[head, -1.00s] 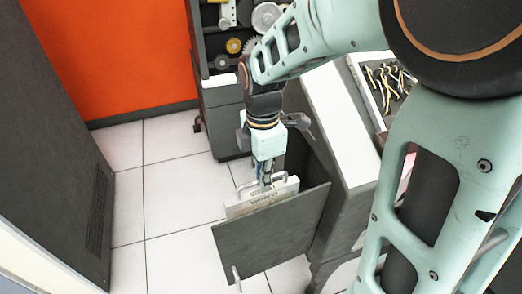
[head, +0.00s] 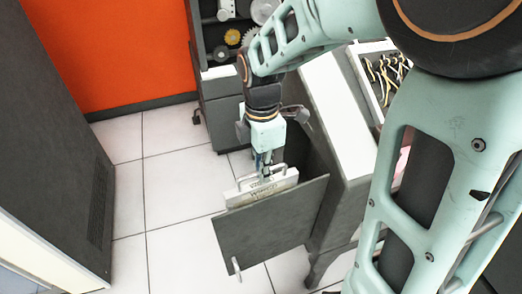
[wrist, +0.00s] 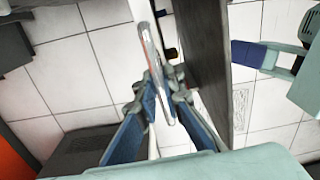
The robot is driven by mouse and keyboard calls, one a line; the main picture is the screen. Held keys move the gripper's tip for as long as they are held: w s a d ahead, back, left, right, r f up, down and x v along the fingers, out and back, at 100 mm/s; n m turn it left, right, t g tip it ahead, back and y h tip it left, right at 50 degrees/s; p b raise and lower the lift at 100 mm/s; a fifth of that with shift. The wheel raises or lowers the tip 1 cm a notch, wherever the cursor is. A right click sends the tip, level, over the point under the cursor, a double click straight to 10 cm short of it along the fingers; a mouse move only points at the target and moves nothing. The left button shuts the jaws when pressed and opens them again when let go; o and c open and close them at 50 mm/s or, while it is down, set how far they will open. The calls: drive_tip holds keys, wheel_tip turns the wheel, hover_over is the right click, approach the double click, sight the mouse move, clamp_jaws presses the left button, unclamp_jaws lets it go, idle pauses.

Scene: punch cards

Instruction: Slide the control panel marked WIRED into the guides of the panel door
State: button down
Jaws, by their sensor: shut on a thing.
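The control panel (head: 262,188) is a pale plate with a bar handle and lettering too small to read surely. It stands upright behind the top edge of the dark grey panel door (head: 265,232), which hides its lower part. My gripper (head: 265,174) is shut on the panel's handle from above. In the wrist view my gripper (wrist: 163,85) has its blue fingers closed together, with the pale panel (wrist: 146,30) seen nearly edge-on beside the dark door (wrist: 200,55). The guides are hidden, so I cannot tell whether the panel is in them.
The door hangs open from a grey machine (head: 345,120) on the right. A tray of wires (head: 385,75) is on top of it. A drawer unit with gears (head: 225,90) stands behind. A dark cabinet (head: 60,140) is at left. Tiled floor (head: 175,190) is clear between.

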drive_tip(key=shift+f+b, duration=0.85)
drive_tip(key=shift+f, duration=0.4)
drive_tip(key=shift+w, duration=0.1)
drive_tip(key=c, duration=2)
unclamp_jaws()
drive_tip(key=shift+s+f, duration=0.1)
drive_tip(key=shift+s, duration=0.1)
drive_tip(key=r, duration=1.2)
drive_tip(key=shift+w+r, duration=0.15)
drive_tip(key=shift+w, duration=0.1)
drive_tip(key=shift+a, duration=0.1)
